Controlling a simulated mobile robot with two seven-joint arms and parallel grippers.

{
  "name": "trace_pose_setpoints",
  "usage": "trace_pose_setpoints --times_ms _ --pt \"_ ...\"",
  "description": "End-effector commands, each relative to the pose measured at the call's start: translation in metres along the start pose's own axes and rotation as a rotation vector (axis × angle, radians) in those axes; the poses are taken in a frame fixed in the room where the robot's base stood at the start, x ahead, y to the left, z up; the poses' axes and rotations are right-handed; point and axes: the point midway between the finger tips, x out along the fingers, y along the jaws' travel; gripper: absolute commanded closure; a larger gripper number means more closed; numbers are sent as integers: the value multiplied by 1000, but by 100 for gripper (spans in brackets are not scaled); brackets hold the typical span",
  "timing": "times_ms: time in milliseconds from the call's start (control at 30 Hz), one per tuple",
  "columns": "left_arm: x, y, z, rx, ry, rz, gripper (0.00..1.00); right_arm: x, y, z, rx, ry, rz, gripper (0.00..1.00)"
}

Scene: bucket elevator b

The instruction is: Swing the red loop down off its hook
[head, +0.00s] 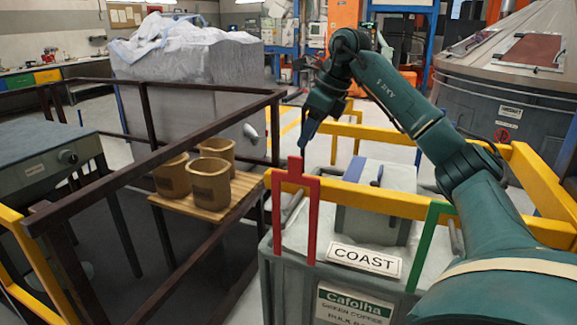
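The red loop (312,220) is an upright, narrow frame with a tab on top. It stands at the left front of the grey bin (285,285), in front of the yellow rail. My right gripper (304,145) points down just above the tab, and its tip looks close to it or touching. I see the fingers nearly edge-on, so I cannot tell whether they are open, shut or around the tab. The hook cannot be made out clearly. My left gripper is not in view.
A green loop (431,238) stands at the bin's right. A yellow rail (385,201) crosses the bin behind a COAST sign (363,261). Several brown buckets (208,184) stand on a wooden platform (232,206) inside a dark railing (150,163) at left.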

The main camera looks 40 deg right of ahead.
Motion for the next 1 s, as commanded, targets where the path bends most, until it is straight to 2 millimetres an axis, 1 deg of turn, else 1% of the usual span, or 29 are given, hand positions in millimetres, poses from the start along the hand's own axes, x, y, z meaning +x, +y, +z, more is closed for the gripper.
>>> trace_pose_setpoints --times_ms 33,200,300,400,500,600,867,1000 --pt "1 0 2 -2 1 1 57 15 1 -1 0 6 3 67" --pt "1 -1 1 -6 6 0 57 50 1 0 -1 3 4 67" --pt "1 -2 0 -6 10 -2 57 67 1 0 -1 2 4 67" --pt "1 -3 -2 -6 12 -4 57 80 1 0 -1 1 3 67" --pt "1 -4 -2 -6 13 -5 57 88 1 0 -1 0 2 67" --pt "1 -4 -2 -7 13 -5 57 92 1 0 -1 0 2 67" --pt "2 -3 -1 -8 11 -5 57 93 1 0 -1 -1 2 67" --pt "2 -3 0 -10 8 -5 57 93 1 1 -1 -1 2 78"
